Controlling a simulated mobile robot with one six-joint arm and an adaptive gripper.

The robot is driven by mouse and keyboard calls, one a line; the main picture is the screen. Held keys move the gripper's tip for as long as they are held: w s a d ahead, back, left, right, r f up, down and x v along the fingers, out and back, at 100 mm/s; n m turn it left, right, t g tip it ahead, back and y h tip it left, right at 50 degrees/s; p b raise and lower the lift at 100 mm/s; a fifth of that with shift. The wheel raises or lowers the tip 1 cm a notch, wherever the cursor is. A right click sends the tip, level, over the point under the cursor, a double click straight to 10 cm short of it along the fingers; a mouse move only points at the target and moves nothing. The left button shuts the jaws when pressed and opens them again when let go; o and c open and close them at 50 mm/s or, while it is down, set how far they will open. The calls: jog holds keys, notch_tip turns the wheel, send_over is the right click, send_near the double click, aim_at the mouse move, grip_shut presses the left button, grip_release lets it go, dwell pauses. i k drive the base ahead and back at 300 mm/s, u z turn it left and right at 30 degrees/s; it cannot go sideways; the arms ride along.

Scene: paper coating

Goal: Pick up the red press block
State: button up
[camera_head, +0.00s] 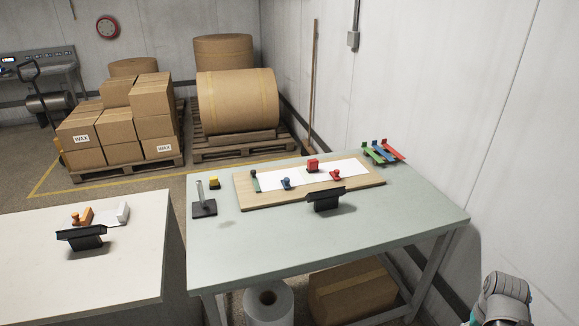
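A red block (312,164), which looks like the red press block, stands on the far part of a white sheet (270,177) on a wooden board (366,181). The board lies on the grey-green table (330,235). A smaller red knobbed piece (336,175) is near the sheet's front edge, right of the block. A blue knobbed piece (286,183) sits to its left. Part of my arm shows at the bottom right, well away from the board. My gripper is not in view.
A black stand (325,200) is at the board's front edge. A dark-based post (204,203) and yellow piece (214,182) stand left. A rack of coloured pieces (383,151) is behind right, near the wall. The table's front and right are clear.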

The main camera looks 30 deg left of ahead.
aim_at(312, 165)
jog(key=u, duration=0.35)
jog(key=i, duration=0.6)
jog(key=u, duration=0.65)
jog(key=i, duration=0.55)
jog(key=u, duration=0.15)
jog(key=k, duration=0.95)
jog(key=u, duration=0.15)
jog(key=i, duration=0.55)
